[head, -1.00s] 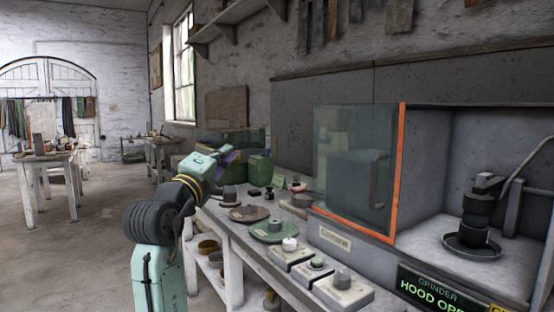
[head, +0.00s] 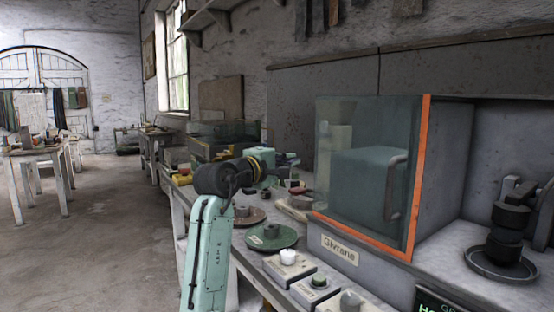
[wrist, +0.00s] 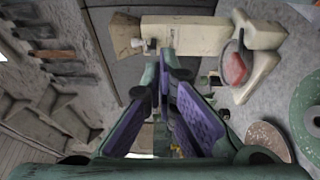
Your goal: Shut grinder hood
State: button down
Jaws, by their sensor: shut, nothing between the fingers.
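The grinder hood's glass pane (head: 350,130) has an orange edge strip and a dark bar handle (head: 393,188). It covers the left part of the grey cabinet, and the right part is open. The grinder (head: 508,235) stands uncovered in that open part on a round dish. My gripper (head: 290,160) is over the bench, left of the pane and apart from the handle; it is small and partly hidden by my arm. In the wrist view my gripper (wrist: 168,78) shows purple-padded fingers, shut and empty. The hood handle does not show clearly there.
A green plate (head: 271,237) and several control boxes with knobs (head: 318,290) lie on the bench in front of the cabinet. A green sign (head: 430,303) is cut off at the bottom. In the wrist view a cream device with a red disc (wrist: 235,69) is close to my fingers.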

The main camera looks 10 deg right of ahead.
aim_at(390, 189)
jog(key=shift+s+d+p, duration=0.3)
jog(key=shift+s+d, duration=0.9)
jog(key=shift+d, duration=0.3)
jog(key=s+d, duration=0.3)
jog(key=s, duration=0.5)
jog(key=s+d+p, duration=0.1)
jog(key=s+d, duration=0.2)
jog(key=s, duration=0.5)
jog(key=s+d+p, duration=0.1)
jog(key=s+d, duration=0.2)
jog(key=s, duration=0.5)
jog(key=shift+s, duration=0.1)
